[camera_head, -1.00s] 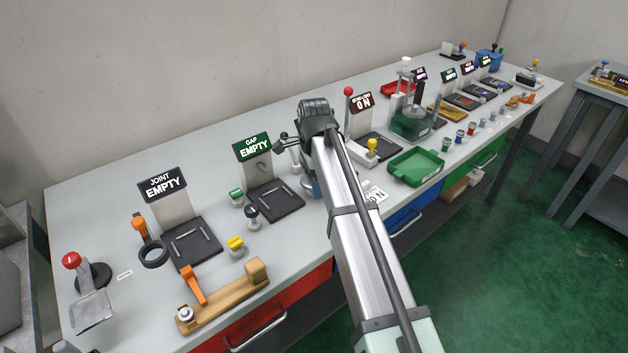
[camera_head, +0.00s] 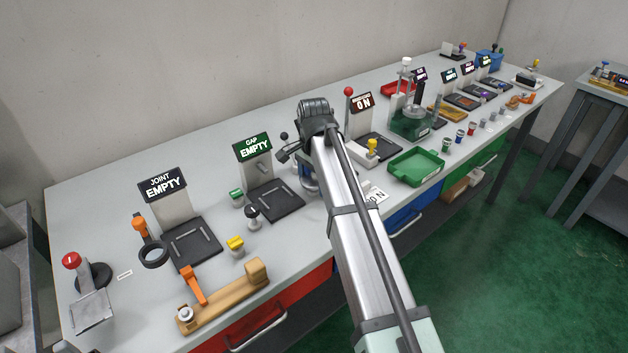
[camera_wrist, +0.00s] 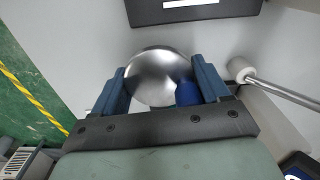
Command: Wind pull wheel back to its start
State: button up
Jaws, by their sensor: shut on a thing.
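A shiny silver round part, which looks like the pull wheel (camera_wrist: 155,72), shows in the wrist view between the two blue fingers of my gripper (camera_wrist: 160,72). My gripper is shut on it, one finger at each side. A blue knob (camera_wrist: 187,93) sits at its near right edge, beside the right finger. In the head view my arm covers most of this spot. Only a bit of silver metal (camera_head: 309,186) shows left of the arm, right of the dark GAP plate. I cannot see any start mark on the wheel.
The GAP stand (camera_head: 253,148) reads EMPTY, its dark plate (camera_head: 276,200) left of my arm. The JOINT stand (camera_head: 162,184) also reads EMPTY. A red-ball lever (camera_head: 348,91) and an ON sign stand right of my wrist. In the wrist view a white-ended rod (camera_wrist: 242,70) lies close right.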

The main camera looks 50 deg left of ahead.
jog(key=n, duration=0.4)
jog(key=shift+a+n, duration=0.1)
jog(key=shift+n, duration=0.2)
jog(key=n, duration=0.4)
jog(key=shift+n, duration=0.3)
jog(key=n, duration=0.4)
jog(key=shift+s+a+n, duration=0.1)
jog(key=shift+n, duration=0.2)
jog(key=n, duration=0.9)
jog(key=shift+s, duration=0.15)
jog(key=n, duration=0.4)
jog(key=shift+n, duration=0.3)
jog(key=n, duration=0.4)
jog(key=shift+d+n, duration=0.2)
jog(key=shift+n, duration=2.6)
